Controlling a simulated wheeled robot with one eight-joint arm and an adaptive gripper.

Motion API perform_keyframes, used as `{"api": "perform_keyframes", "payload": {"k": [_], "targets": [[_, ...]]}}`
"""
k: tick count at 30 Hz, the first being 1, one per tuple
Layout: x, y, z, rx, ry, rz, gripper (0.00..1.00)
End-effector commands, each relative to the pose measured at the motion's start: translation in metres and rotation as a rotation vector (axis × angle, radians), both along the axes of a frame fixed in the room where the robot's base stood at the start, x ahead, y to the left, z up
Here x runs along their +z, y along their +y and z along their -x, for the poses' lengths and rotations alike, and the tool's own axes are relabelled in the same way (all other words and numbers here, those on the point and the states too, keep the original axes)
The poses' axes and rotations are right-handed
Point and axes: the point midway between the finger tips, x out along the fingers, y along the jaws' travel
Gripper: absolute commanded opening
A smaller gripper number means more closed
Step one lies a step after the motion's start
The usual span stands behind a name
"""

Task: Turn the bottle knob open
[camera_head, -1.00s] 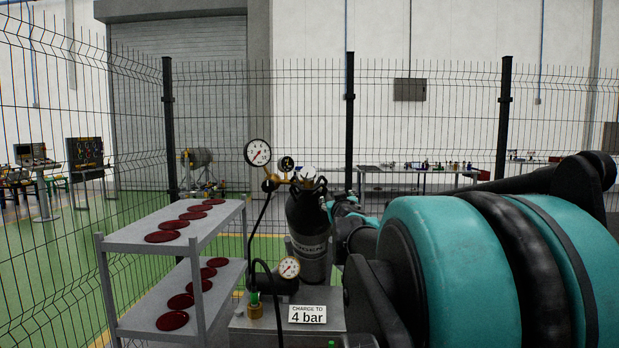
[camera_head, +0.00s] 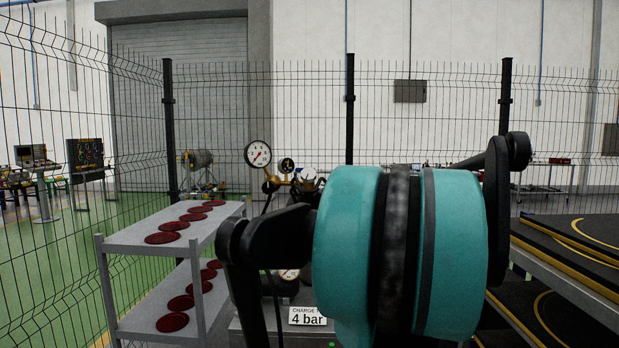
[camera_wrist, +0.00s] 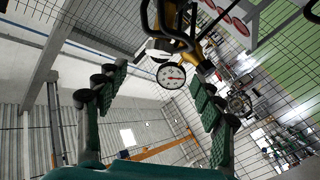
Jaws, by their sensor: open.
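The bottle is almost wholly hidden behind my arm in the head view. Only its top shows, with a pale round part (camera_head: 308,176) that may be the knob, right of the brass regulator and gauges. In the wrist view my gripper (camera_wrist: 160,95) is open, its green-padded fingers spread wide with nothing between the pads. A white round gauge (camera_wrist: 171,77) and brass fittings (camera_wrist: 205,50) show beyond the gap between the fingers. I cannot clearly tell the knob apart in the wrist view.
A large dial gauge (camera_head: 258,154) stands left of the bottle top. A "4 bar" sign (camera_head: 307,316) is on the charging cart below. A grey shelf (camera_head: 150,244) with dark red discs stands at left. Wire fencing runs behind. Dark platforms (camera_head: 580,235) with yellow lines are at right.

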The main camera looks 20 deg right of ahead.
Motion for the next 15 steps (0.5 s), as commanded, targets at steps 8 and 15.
{"api": "perform_keyframes", "payload": {"k": [8,15], "targets": [[0.000,0.021,-0.054,0.003,-0.001,0.000,0.68],[0.000,0.036,-0.096,0.003,-0.001,0.000,0.68]]}}
